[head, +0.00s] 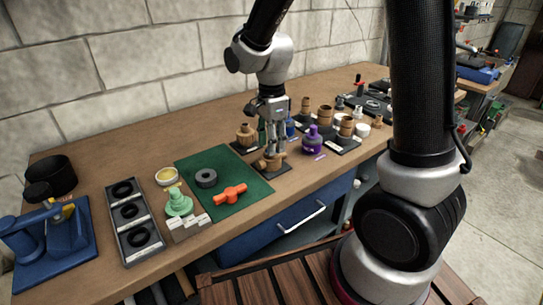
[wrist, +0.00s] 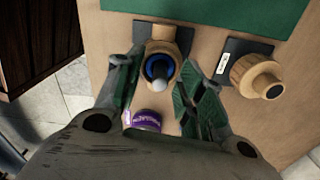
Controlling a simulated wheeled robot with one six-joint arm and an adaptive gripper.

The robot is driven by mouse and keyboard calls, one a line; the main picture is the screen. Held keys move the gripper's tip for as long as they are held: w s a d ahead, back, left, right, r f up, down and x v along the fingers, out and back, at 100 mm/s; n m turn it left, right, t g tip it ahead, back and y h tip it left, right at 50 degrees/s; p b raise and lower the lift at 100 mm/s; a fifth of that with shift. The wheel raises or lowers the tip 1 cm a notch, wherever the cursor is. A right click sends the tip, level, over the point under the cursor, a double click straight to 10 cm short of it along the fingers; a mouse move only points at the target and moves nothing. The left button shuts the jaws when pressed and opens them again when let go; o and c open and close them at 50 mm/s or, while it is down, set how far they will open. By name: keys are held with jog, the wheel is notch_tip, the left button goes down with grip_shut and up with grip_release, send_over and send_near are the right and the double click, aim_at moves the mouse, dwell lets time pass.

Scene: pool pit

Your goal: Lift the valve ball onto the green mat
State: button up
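My gripper (head: 273,151) points down over a brass-coloured fitting (head: 266,163) on a dark plate beside the green mat's right edge. In the wrist view my gripper (wrist: 160,66) has its fingers apart. Between them are the fitting (wrist: 163,46), a dark blue ring (wrist: 158,66) and a pale grey rounded tip (wrist: 159,86). I cannot tell which part is the valve ball, or whether the fingers touch it. The green mat (head: 228,178) lies to the left and also shows at the top of the wrist view (wrist: 220,14).
On the mat are a dark grey ring (head: 206,178) and an orange-red handle (head: 230,195). A purple bottle (head: 312,141) stands close right of my gripper, and another brass fitting (head: 245,135) stands behind it. The mat's right part is clear.

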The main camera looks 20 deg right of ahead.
grip_shut()
jog(key=shift+r, duration=0.1)
